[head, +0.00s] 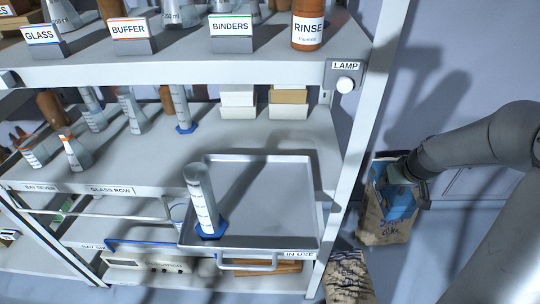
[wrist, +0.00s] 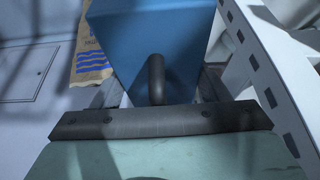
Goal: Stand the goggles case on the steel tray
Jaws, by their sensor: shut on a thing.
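A blue tapered thing with a dark loop handle, which looks like the goggles case (head: 401,205), hangs below my gripper (head: 408,172) at the right of the head view. In the wrist view the blue case (wrist: 150,38) sits between the dark fingers of my gripper (wrist: 155,92). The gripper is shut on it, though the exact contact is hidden. The steel tray (head: 283,190) lies on the shelf unit, well to the left of my gripper. A clear measuring cylinder (head: 201,197) with a blue foot stands at the tray's left front. The rest of the tray is bare.
A printed paper sack (head: 375,222) stands behind the blue case, and another sack (head: 348,278) is lower. A white shelf post (head: 362,130) rises between my arm and the tray.

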